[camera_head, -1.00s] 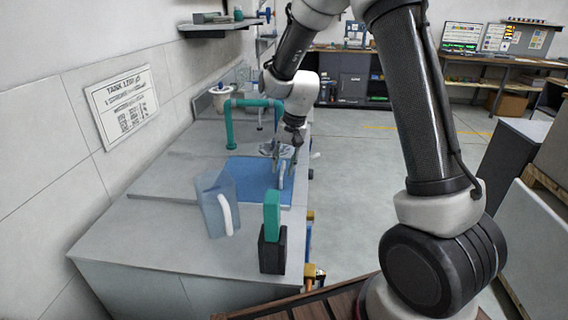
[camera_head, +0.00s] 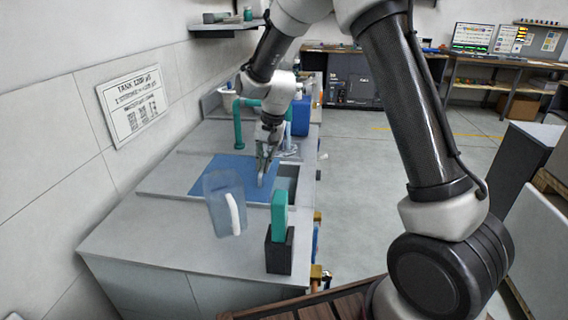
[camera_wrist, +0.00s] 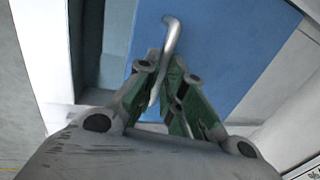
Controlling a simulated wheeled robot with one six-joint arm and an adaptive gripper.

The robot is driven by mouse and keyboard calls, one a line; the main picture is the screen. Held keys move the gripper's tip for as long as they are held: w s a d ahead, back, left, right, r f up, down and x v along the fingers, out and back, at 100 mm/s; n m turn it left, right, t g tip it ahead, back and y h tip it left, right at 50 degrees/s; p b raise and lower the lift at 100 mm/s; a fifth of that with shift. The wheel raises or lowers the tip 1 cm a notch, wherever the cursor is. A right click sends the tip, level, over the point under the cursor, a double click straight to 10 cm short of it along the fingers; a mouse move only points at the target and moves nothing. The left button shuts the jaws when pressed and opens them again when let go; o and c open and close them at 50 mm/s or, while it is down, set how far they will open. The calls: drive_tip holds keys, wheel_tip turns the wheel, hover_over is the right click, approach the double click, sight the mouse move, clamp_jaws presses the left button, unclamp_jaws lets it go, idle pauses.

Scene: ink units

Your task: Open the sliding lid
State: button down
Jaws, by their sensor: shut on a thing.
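The blue sliding lid (camera_head: 222,172) lies flat in the grey counter top, and it fills much of the wrist view (camera_wrist: 225,45). A pale bar handle (camera_wrist: 170,38) stands on the lid near its right edge in the head view. My gripper (camera_head: 264,172) is shut on this handle; its fingers (camera_wrist: 165,95) close around the handle in the wrist view. To the right of the lid a grey opening (camera_head: 288,178) shows in the counter. Part of the handle is hidden between the fingers.
A clear jug with a white handle (camera_head: 219,190) stands just in front of the lid. A teal-handled tool sits in a black holder (camera_head: 279,252) at the front right. A teal pipe (camera_head: 238,125) rises behind. A sign (camera_head: 133,104) hangs on the left wall.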

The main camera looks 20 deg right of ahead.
drive_tip(key=w+a, duration=0.1)
drive_tip(key=a, duration=0.3)
drive_tip(key=w+a, duration=0.2)
drive_tip(key=a, duration=0.2)
drive_tip(key=w+a, duration=0.2)
drive_tip(key=a, duration=0.2)
drive_tip(key=c, duration=1.5)
unclamp_jaws()
drive_tip(key=shift+r, duration=0.1)
drive_tip(key=r, duration=0.4)
drive_tip(key=d+r, duration=0.1)
drive_tip(key=r, duration=0.2)
drive_tip(key=s+d+r, duration=0.1)
drive_tip(key=r, duration=0.3)
drive_tip(key=shift+d+r, duration=0.1)
drive_tip(key=shift+r, duration=0.2)
